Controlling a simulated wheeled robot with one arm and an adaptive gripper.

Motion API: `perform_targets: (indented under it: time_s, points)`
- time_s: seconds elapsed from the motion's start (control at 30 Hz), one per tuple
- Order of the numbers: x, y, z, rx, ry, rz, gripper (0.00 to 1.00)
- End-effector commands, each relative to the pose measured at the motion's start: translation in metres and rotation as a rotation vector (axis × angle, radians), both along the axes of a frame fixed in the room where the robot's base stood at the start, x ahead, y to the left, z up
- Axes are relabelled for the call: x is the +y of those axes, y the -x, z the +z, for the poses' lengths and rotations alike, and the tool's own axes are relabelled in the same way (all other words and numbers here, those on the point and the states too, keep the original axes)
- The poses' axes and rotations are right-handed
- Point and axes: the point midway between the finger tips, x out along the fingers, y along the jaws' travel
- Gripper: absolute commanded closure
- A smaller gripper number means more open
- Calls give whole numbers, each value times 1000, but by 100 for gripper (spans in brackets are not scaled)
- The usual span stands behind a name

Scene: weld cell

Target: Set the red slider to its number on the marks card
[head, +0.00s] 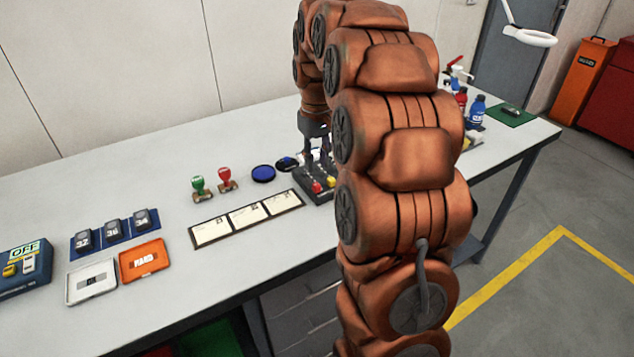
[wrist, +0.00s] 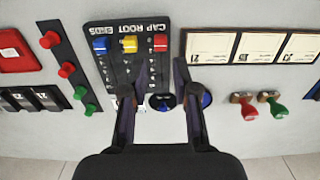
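The slider box (wrist: 127,75) is dark, with blue (wrist: 99,45), yellow (wrist: 130,44) and red sliders. The red slider (wrist: 160,43) is at the right end of the row in the wrist view; all three stand near the lettered edge. In the head view the red slider (head: 317,187) shows beside my arm, which hides part of the box. My gripper (wrist: 161,66) is open and empty, its fingertips apart, with the red slider just beyond the gap between them. A strip of three white cards (wrist: 258,47) lies beside the box; its small print is unreadable, and I cannot tell whether it is the marks card.
Green (head: 199,188) and red (head: 227,180) stamps stand behind the card strip, near a blue round pad (head: 263,173). A panel of red and green knobs (wrist: 67,70) lies left of the box in the wrist view. Orange (head: 144,258) and white trays lie at the left.

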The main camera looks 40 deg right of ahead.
Motion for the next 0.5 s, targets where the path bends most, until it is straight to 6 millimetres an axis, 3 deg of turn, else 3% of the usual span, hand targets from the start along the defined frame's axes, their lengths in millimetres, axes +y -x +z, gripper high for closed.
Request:
perform_targets:
  time_s: [0.5]
  points:
    - [1, 0, -61, -1, 0, 0, 71]
